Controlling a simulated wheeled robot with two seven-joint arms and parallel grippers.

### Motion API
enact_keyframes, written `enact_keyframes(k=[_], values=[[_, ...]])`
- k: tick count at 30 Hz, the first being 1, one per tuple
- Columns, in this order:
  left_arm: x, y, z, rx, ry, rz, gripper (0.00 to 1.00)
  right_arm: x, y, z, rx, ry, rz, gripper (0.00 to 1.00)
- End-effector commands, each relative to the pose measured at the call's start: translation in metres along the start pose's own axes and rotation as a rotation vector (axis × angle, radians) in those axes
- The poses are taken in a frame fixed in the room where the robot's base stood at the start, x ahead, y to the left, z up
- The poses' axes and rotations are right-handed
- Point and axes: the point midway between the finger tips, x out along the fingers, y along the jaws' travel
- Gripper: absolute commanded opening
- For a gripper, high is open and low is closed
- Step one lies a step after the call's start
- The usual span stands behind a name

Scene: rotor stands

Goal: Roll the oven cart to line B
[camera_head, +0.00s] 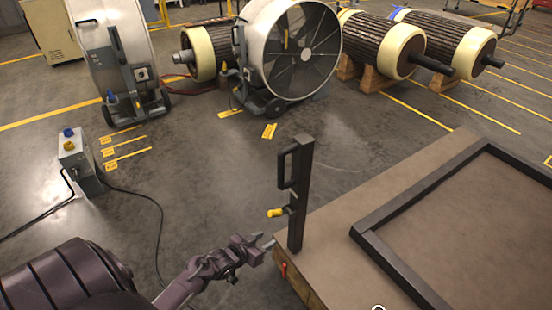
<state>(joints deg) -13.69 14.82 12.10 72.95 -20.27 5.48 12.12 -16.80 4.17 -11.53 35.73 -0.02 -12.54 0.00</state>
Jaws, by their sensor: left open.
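A low cart with a flat brown top (345,215) fills the lower right, and its near and right parts run out of view. A black post with a grip handle (300,195) stands upright at its left corner, with a yellow-knobbed lever (277,212) on its side. A small red part (283,270) shows on the cart's side below the post. My left gripper (265,241) is open just left of the post's foot, close to the cart's corner; I cannot tell whether it touches. My right gripper is out of view.
A black rectangular frame (400,215) lies on the cart's top. A large drum fan (290,50) and rotors on wooden blocks (375,45) stand behind. A grey control box (80,160) with cables stands at left. Open floor lies between, with yellow lines.

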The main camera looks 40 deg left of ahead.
Motion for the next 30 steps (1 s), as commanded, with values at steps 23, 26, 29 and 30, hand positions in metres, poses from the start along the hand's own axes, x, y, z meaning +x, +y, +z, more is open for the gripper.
enact_keyframes(k=[23,26,29,30], values=[[0.002,-0.017,-0.259,0.098,0.451,0.110,0.41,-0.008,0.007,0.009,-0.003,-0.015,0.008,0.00],[0.013,-0.016,-0.263,0.098,0.451,0.109,0.41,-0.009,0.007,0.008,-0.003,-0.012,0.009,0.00],[0.020,-0.014,-0.266,0.099,0.450,0.109,0.41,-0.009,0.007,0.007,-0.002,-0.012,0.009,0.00],[0.021,-0.014,-0.266,0.099,0.449,0.109,0.41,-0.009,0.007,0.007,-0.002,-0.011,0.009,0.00]])
